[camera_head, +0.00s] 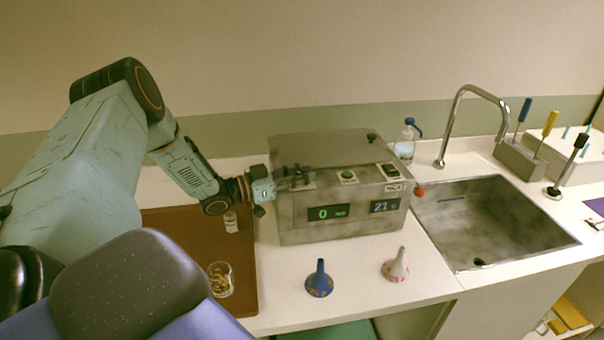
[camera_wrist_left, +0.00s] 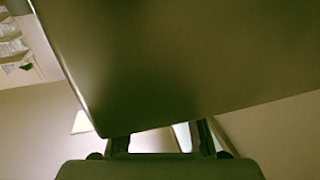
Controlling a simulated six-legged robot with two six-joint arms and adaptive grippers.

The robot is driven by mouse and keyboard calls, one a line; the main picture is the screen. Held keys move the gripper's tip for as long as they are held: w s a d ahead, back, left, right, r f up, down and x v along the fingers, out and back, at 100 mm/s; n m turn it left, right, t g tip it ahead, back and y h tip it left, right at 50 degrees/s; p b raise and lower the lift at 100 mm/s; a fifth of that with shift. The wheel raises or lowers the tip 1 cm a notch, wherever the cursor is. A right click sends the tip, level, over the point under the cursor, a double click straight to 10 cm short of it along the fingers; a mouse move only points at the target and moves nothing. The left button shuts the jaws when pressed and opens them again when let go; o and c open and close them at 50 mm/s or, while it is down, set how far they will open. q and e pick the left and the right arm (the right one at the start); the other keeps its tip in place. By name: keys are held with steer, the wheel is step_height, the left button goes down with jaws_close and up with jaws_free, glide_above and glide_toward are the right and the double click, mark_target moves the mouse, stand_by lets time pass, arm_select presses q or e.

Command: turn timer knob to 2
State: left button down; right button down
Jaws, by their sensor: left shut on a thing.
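The grey metal heater box (camera_head: 322,232) stands on the counter, with a green display (camera_head: 328,212) reading 0 MIN and a second display (camera_head: 385,205) reading about 21 C. My left gripper (camera_head: 294,179) reaches in from the left to the control strip on the top front left of the box. It is shut on the timer knob, which the fingers mostly hide. In the left wrist view the gripper (camera_wrist_left: 160,142) shows at the bottom, with the box (camera_wrist_left: 190,55) filling the upper part; the knob cannot be made out there. My right gripper is not in view.
A green button (camera_head: 348,175) and a black switch (camera_head: 390,170) sit right of the gripper. A brown tray (camera_head: 185,225) with a glass (camera_head: 220,280) and a small vial (camera_head: 231,222) is left.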

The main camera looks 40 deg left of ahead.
arm_select(q)
steer(key=c, duration=1.1)
jaws_free()
steer(key=shift+o, duration=0.2)
steer(key=shift+s+a, duration=0.3)
steer(key=shift+s, duration=0.15)
steer(key=v, duration=0.4)
steer(key=shift+s+a+r, duration=0.15)
steer(key=shift+s+r, duration=0.05)
steer(key=shift+s, duration=0.15)
steer(key=shift+v, duration=0.9)
steer(key=shift+f, duration=0.15)
